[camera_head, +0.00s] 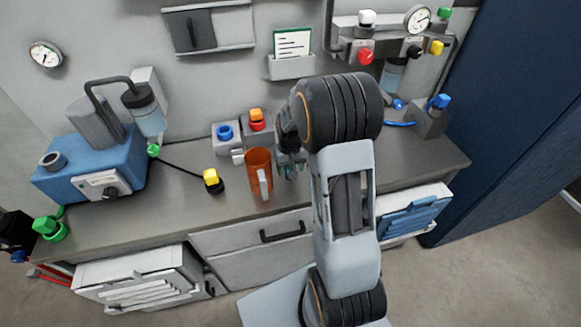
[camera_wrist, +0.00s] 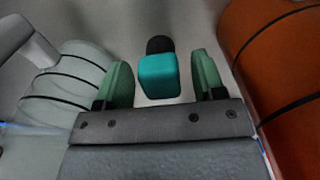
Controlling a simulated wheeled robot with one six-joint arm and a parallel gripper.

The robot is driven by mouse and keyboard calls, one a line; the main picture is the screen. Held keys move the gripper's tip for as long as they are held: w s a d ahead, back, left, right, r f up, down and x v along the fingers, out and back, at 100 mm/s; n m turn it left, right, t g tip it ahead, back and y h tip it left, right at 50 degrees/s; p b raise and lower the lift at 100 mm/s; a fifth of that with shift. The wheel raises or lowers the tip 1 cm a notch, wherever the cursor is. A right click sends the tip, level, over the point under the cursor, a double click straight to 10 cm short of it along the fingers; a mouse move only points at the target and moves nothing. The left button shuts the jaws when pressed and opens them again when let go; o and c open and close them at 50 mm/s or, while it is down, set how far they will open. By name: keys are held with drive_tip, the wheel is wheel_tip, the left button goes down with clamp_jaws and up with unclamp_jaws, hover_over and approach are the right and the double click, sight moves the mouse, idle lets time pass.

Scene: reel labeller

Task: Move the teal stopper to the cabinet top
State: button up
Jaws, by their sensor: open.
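The teal stopper (camera_wrist: 159,76) shows in the wrist view as a rounded teal block with a dark end behind it. It lies between the two green fingers of my gripper (camera_wrist: 161,82), with a visible gap on each side. My gripper is open and does not grip it. In the head view my gripper (camera_head: 289,158) is low over the grey worktop (camera_head: 180,212), just right of the orange mug. My arm and wrist hide much of that spot, and I cannot clearly make out the stopper there.
The orange mug (camera_head: 258,170) stands close left of my gripper; it fills the right edge of the wrist view (camera_wrist: 290,85). A pale ribbed object (camera_wrist: 70,80) is close on the other side. A yellow-topped knob (camera_head: 212,180) and a blue machine (camera_head: 95,165) are farther left.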

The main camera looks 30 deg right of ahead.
drive_tip(key=shift+r, duration=0.1)
wheel_tip(320, 180, up, 12)
drive_tip(key=s+a+r+n+t, duration=0.1)
drive_tip(key=s+a, duration=0.3)
drive_tip(key=s, duration=0.4)
drive_tip(key=s+a+r+n+t, duration=0.1)
drive_tip(key=s+a+r+t, duration=0.2)
drive_tip(key=s+a, duration=0.2)
drive_tip(key=s, duration=0.3)
drive_tip(key=shift+a+r, duration=0.15)
drive_tip(key=shift+a, duration=0.05)
drive_tip(key=shift+c, duration=0.4)
